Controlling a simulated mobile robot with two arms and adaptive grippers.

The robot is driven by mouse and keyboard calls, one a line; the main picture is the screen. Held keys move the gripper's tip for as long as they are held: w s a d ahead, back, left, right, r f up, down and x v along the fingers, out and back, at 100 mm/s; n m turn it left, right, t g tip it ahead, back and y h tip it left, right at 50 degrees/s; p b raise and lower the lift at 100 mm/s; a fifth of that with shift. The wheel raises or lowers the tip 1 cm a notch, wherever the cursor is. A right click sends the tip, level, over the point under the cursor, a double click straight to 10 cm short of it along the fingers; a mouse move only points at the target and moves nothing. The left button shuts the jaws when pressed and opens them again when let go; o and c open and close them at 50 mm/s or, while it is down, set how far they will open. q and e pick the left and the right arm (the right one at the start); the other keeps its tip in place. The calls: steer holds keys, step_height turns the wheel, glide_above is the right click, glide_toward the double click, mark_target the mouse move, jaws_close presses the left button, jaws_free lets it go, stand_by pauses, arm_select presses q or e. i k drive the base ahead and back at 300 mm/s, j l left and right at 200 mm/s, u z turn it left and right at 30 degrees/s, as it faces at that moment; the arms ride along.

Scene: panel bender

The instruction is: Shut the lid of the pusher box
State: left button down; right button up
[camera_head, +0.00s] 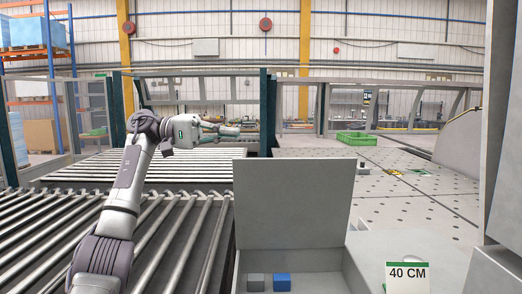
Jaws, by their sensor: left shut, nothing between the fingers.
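The pusher box (360,268) is a grey box at the lower middle of the head view. Its lid (293,203) is a flat grey panel that stands open, roughly upright, and hides part of what is behind it. A grey block (256,282) and a blue block (282,282) show inside the box. My left gripper (236,131) is shut and empty. It appears above and to the left of the lid's top edge, apart from it in the picture. My right gripper is not in view.
Roller conveyors (60,225) fill the left side under my left arm. A perforated metal table (415,200) with a green crate (356,138) lies to the right. A "40 CM" sign (407,277) stands right of the box. A tall grey panel (505,130) borders the right edge.

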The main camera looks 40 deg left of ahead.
mark_target(279, 202)
steer(key=i+j, duration=0.8)
steer(key=j, duration=0.2)
